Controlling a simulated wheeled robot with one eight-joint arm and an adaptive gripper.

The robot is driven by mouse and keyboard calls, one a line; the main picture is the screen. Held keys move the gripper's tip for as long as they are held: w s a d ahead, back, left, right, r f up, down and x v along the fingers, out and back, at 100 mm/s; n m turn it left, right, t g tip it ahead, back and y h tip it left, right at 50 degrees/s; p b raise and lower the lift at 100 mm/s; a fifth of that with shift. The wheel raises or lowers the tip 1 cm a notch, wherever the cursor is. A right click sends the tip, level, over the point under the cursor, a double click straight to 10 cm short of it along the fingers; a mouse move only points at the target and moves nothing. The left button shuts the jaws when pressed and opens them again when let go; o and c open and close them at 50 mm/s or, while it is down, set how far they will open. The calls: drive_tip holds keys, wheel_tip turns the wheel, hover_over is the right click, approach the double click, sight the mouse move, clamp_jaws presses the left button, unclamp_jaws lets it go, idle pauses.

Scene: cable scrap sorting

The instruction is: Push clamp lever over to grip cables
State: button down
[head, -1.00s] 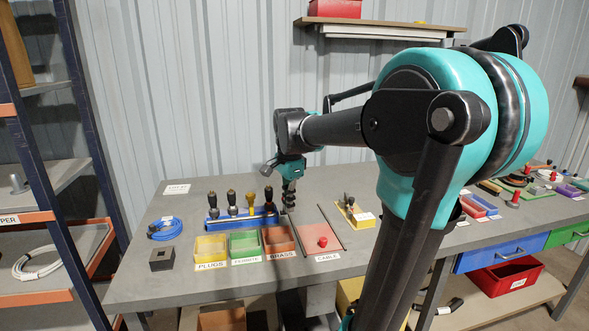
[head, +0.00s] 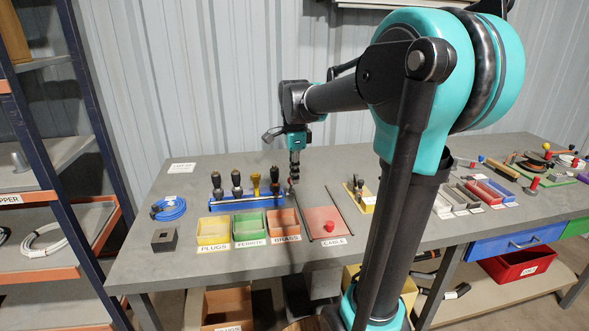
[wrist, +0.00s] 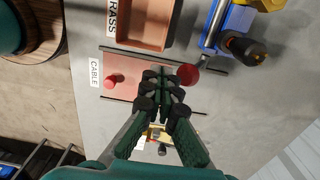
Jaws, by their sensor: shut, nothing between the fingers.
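A blue clamp rack (head: 245,201) stands at the back left of the bench, with a rod along its front. Several upright cable ends with black or yellow tops stand in it. In the wrist view, the rack (wrist: 236,24) shows at top right. A round dark red knob (wrist: 188,76), apparently the clamp lever's end, is beside my gripper's fingertips; whether they touch is unclear. My gripper (head: 294,180) points down just right of the rack, shut and empty. In the wrist view, its fingers (wrist: 164,76) are together above the bench and partly cover the cable tray.
Open bins for plugs (head: 213,231), ferrite (head: 249,227) and brass (head: 283,224) line the front of the rack. The red cable tray (head: 322,217), with a red knob, is right of them. A blue cable coil (head: 169,208) and dark block (head: 164,240) lie left.

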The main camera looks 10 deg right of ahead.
drive_tip(key=shift+w+f, duration=0.35)
drive_tip(key=shift+w, duration=0.6)
drive_tip(key=shift+w+f, duration=0.3)
drive_tip(key=shift+w, duration=0.6)
drive_tip(key=shift+w+r, duration=0.2)
drive_tip(key=shift+w, duration=0.9)
drive_tip(key=shift+w+f, duration=0.1)
drive_tip(key=shift+w, duration=1)
drive_tip(key=shift+w+f, duration=0.25)
drive_tip(key=shift+w, duration=0.4)
drive_tip(key=shift+w+f, duration=0.2)
drive_tip(key=shift+w, duration=0.4)
drive_tip(key=shift+w, duration=0.1)
